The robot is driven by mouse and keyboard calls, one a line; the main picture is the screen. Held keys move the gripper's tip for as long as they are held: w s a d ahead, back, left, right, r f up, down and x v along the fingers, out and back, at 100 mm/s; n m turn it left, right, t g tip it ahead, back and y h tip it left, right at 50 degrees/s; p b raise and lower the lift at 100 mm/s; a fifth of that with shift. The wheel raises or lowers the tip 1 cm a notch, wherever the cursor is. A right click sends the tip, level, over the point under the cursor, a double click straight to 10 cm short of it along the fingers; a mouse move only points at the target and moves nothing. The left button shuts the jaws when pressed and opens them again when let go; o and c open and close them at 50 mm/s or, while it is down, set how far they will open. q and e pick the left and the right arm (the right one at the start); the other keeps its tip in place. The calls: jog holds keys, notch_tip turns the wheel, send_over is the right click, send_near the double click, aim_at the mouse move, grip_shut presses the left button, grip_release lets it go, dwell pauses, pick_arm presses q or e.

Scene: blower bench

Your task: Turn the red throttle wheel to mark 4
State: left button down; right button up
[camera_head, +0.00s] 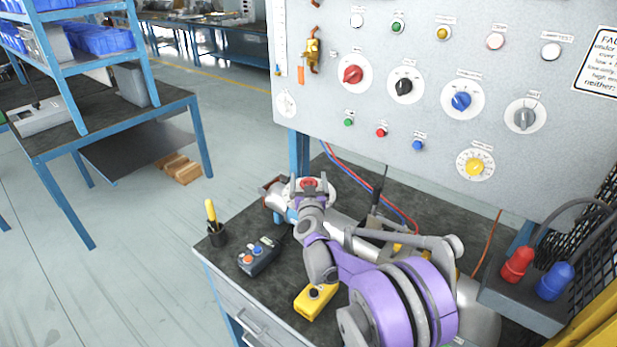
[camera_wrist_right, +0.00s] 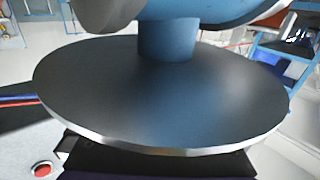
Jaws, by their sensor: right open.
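A small red part (camera_head: 309,183), which looks like the throttle wheel, sits on top of the pipe assembly on the bench, with a pale disc around it. My right gripper (camera_head: 310,186) is open, its two fingers on either side of the red part. I cannot tell whether they touch it. The gripper hides much of the wheel, and no marks or pointer can be read. In the right wrist view a large dark disc (camera_wrist_right: 160,95) under a blue neck (camera_wrist_right: 167,38) fills the middle; the red wheel cannot be made out there. My left gripper is out of view.
A grey control panel (camera_head: 330,130) with knobs and buttons stands behind the bench.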

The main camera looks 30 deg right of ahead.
jog(key=shift+w+d, duration=0.15)
jog(key=shift+w, duration=0.2)
